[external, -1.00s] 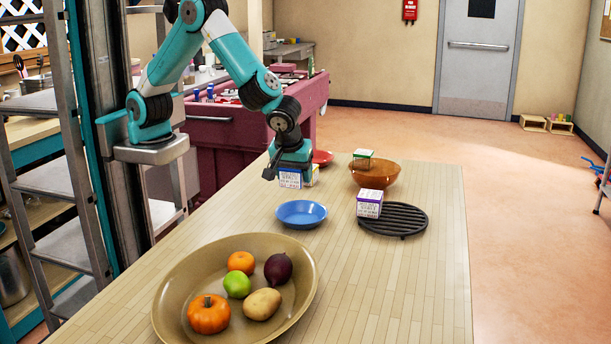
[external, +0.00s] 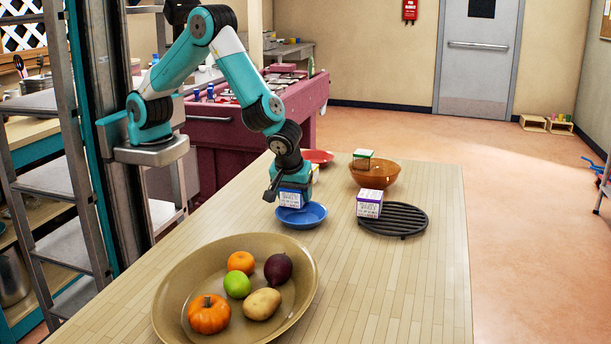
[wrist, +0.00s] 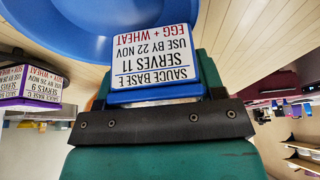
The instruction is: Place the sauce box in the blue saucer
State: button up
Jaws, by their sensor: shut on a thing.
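The sauce box (external: 289,198), white with blue edges, is in my gripper (external: 287,186). In the wrist view the box (wrist: 155,75) bears an upside-down label reading "SAUCE BASE E", and my gripper (wrist: 165,120) is shut on it. The blue saucer (external: 309,219) stands on the table. In the external view the box overlaps the saucer's back left part; I cannot tell whether it touches. The saucer (wrist: 50,33) fills the top left of the wrist view, beside and beyond the box.
A purple-edged box (external: 369,205) stands on a black round grill (external: 408,220). A green-edged box (external: 363,154) sits in a brown bowl (external: 374,178). A red dish (external: 320,156) is behind my gripper. A large tan bowl (external: 305,255) of produce is in front. The table's right side is clear.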

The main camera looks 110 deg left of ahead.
aim_at(289, 220)
jog(key=o, duration=1)
jog(key=shift+r+p, duration=0.5)
jog(key=shift+r, duration=0.05)
jog(key=b+v, duration=0.2)
jog(key=v, duration=1)
jog(key=s+a+r+m, duration=0.2)
jog(key=s+a+r, duration=0.15)
jog(key=a, duration=0.25)
jog(key=s+a+r+m, duration=0.2)
jog(key=s+a, duration=0.3)
jog(key=a, duration=0.2)
jog(key=s+a+m, duration=0.3)
jog(key=s+a, duration=0.1)
jog(key=s, duration=0.5)
jog(key=s+a+r+m, duration=0.1)
jog(key=s+a+m, duration=0.3)
jog(key=s, duration=0.5)
jog(key=shift+s+a+r, duration=0.3)
jog(key=shift+a, duration=0.1)
